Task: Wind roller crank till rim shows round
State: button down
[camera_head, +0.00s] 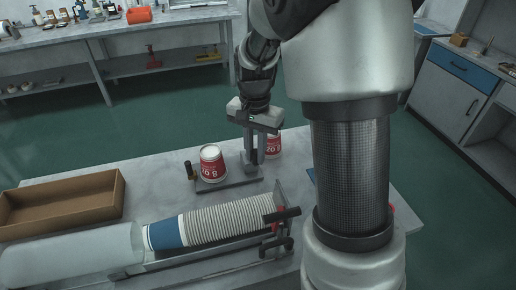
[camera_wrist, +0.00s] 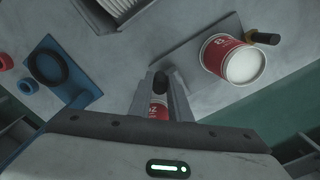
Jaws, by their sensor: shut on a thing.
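A red and white paper cup (camera_head: 211,165) stands on a dark flat fixture plate (camera_head: 228,183). In the wrist view the same cup (camera_wrist: 226,58) is at upper right, its white round end toward me; I cannot tell how fully its rim is formed. My gripper (camera_head: 254,160) points down, to the right of this cup. In the wrist view my gripper (camera_wrist: 162,92) has its fingers around a dark crank knob (camera_wrist: 160,80); the crank's arm is mostly hidden. A second red cup (camera_head: 273,144) stands behind my gripper, partly hidden; a strip shows between the fingers (camera_wrist: 158,108).
A black and brass handle (camera_head: 190,170) is left of the fixture. A long stack of paper cups (camera_head: 225,220) lies in a rail at the front, with a clamp (camera_head: 277,240) at its end. A cardboard box (camera_head: 65,203) sits left. A blue pad (camera_wrist: 88,96) carries a black ring (camera_wrist: 62,78).

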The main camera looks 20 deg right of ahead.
aim_at(253, 150)
jog(key=shift+a+m, duration=0.25)
jog(key=shift+m, duration=0.35)
jog(key=c, duration=1.6)
grip_release()
jog(key=shift+c, duration=0.2)
jog(key=shift+r, duration=0.1)
notch_tip(253, 150, up, 17)
jog(key=p, duration=0.1)
jog(key=shift+r, duration=0.15)
